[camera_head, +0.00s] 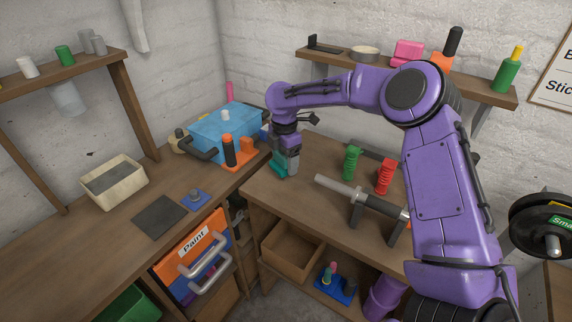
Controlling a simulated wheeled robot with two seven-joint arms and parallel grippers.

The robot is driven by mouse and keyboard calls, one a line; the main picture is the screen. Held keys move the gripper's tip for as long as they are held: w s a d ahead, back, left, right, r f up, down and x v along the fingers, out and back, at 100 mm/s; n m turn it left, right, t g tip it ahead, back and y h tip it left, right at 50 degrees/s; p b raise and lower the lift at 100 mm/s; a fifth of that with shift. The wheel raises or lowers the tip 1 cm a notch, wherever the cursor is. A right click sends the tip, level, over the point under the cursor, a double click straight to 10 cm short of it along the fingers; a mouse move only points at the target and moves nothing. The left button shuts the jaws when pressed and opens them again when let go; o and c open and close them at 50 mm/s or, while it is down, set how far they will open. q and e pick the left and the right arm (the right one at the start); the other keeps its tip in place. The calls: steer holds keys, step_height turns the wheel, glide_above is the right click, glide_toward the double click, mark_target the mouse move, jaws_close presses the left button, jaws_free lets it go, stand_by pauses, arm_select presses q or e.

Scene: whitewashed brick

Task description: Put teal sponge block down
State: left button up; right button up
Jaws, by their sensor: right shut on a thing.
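The teal sponge block (277,170) is at the left end of the right-hand wooden bench (318,152), close to its corner by the other bench. My right gripper (285,166) points down and is shut on the block, its grey fingers covering part of it. The block is at or just above the bench top; I cannot tell whether it touches. My left gripper is not in view.
A green coil (351,163), a red coil (385,176) and a grey bar on a stand (357,212) are on the right bench. A blue box (225,128) and an orange holder (240,157) stand left of the gripper. Bare bench lies around the block's front right.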

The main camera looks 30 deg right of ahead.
mark_target(286, 169)
steer(key=f, duration=0.1)
steer(key=d+f, duration=0.1)
steer(key=f, duration=0.1)
steer(key=w+f, duration=0.1)
steer(key=shift+d+f+p, duration=0.2)
steer(key=shift+f+p, duration=0.05)
steer(key=shift+p, duration=0.15)
steer(key=shift+w+f, duration=0.2)
steer(key=shift+f, duration=0.3)
steer(key=shift+s+f, duration=0.1)
steer(key=o, duration=1)
step_height(286, 169, up, 12)
steer(key=shift+r+b, duration=0.2)
steer(key=shift+b, duration=0.6)
